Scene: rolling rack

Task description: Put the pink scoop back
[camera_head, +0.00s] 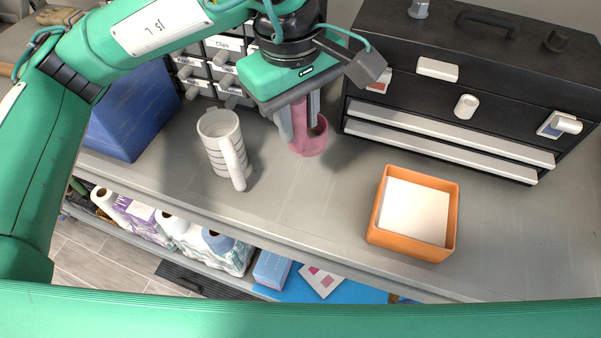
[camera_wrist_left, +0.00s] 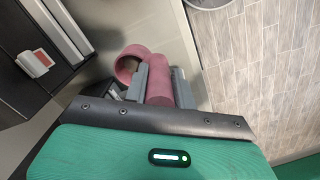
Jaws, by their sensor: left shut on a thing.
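The pink scoop (camera_head: 309,142) is in the head view at the upper middle, just left of the black drawer chest. My left gripper (camera_head: 300,125) comes down from above and is shut on the scoop's handle. The scoop's round cup hangs below and to the right of the fingers. Whether it touches the shelf is hard to tell. In the left wrist view, the scoop (camera_wrist_left: 132,62) shows its open round cup and a thick handle between the grey fingers of my left gripper (camera_wrist_left: 158,82). My right gripper is not in view.
A white measuring cup (camera_head: 222,145) stands left of the scoop. An orange tray (camera_head: 411,248) with a white block sits at the right front. The black drawer chest (camera_head: 460,90) and small labelled drawers (camera_head: 222,68) stand behind. A blue bin (camera_head: 130,115) is at left. The grey shelf's middle is clear.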

